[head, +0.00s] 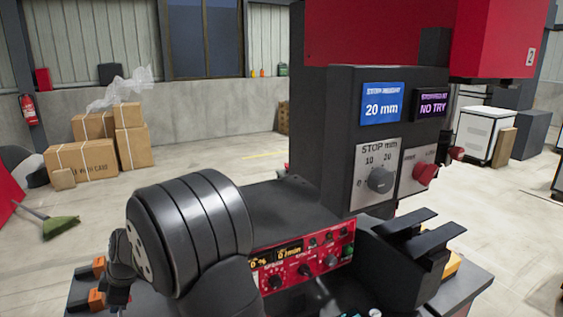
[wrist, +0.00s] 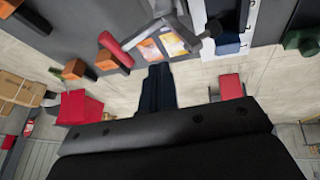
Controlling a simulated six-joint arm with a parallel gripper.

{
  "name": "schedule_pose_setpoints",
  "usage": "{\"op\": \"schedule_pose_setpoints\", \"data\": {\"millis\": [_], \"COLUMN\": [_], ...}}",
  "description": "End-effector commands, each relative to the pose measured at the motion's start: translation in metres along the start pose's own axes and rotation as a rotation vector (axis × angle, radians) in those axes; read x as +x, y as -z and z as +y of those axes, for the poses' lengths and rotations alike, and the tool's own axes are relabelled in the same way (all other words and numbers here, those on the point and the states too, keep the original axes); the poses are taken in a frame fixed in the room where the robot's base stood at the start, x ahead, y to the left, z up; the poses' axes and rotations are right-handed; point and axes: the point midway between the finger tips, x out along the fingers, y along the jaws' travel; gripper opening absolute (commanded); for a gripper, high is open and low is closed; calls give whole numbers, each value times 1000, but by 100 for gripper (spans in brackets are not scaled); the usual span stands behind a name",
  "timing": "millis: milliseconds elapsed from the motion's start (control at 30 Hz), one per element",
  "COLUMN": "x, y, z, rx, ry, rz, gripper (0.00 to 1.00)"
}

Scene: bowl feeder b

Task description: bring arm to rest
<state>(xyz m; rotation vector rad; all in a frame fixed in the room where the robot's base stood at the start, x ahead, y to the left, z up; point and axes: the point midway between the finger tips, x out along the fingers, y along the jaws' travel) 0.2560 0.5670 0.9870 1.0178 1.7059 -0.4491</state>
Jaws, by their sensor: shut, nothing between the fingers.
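My gripper (wrist: 159,70) shows in the wrist view as two dark fingers pressed together, with nothing between them. The fingers point away from the wide black body across the bottom of that view. They appear over pale floor, close to the edge of a dark work surface (wrist: 55,35). In the head view I cannot make out the fingers with certainty. A large dark ribbed rounded part fills the lower left there and hides some of the bench behind it.
A dark control box (head: 340,120) with a dial (head: 380,180) and red knob (head: 425,174) stands right of centre. A red panel (head: 310,262) is below. Orange-topped blocks (head: 97,299) stand at the bench's left edge. Cartons (head: 130,147) are at the back left. Open floor lies between.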

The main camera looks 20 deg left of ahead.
Motion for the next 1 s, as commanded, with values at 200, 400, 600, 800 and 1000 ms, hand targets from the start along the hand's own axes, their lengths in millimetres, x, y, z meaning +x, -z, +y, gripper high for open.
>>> {"op": "schedule_pose_setpoints", "data": {"millis": [200, 400, 600, 800, 1000], "x": [-2, -3, -5, -7, -7], "y": [-2, -4, -4, -4, -4], "z": [-14, -24, -32, -37, -37], "rx": [-38, -68, -83, -82, -82], "ry": [-97, -177, -216, -214, -213], "rz": [17, 31, 38, 38, 38], "gripper": [0, 0, 0, 0, 0]}}
